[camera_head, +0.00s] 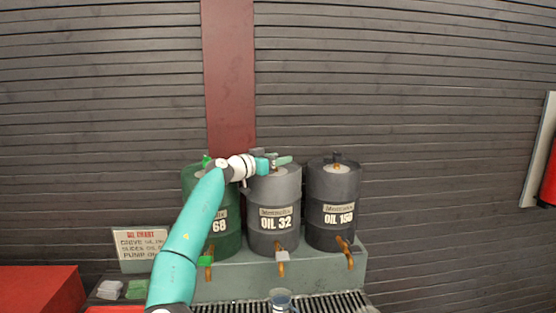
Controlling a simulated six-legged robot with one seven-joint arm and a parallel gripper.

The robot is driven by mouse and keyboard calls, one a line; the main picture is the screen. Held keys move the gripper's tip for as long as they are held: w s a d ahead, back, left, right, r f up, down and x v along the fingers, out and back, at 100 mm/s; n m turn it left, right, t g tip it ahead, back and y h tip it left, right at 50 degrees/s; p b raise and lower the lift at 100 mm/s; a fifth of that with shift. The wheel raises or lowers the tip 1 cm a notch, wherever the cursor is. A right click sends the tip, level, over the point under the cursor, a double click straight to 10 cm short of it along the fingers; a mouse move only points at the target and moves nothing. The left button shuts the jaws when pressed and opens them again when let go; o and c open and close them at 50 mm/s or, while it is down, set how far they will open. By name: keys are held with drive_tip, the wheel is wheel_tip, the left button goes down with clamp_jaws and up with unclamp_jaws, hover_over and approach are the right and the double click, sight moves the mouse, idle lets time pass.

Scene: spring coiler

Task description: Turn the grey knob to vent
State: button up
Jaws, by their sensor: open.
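Three oil drums stand side by side on a grey-green stand. The middle grey drum, marked OIL 32 (274,205), has a small grey piece on its top (258,152), partly behind my gripper; it looks like the grey knob, but its setting is too small to read. My gripper (283,161) is open over the top of this drum, close to the knob. Whether they touch cannot be told. The drum's tap below has a grey handle (282,256).
The green drum (226,240), marked 68, is partly behind my arm. The dark drum OIL 150 (333,200) stands right. A glass-like vessel (281,299) stands at the front grate (335,303). A sign (140,245) and red box (38,290) are left.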

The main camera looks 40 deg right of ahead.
drive_tip(key=a, duration=1.3)
drive_tip(key=shift+a, duration=0.2)
drive_tip(key=shift+w+a, duration=0.1)
drive_tip(key=shift+w, duration=0.05)
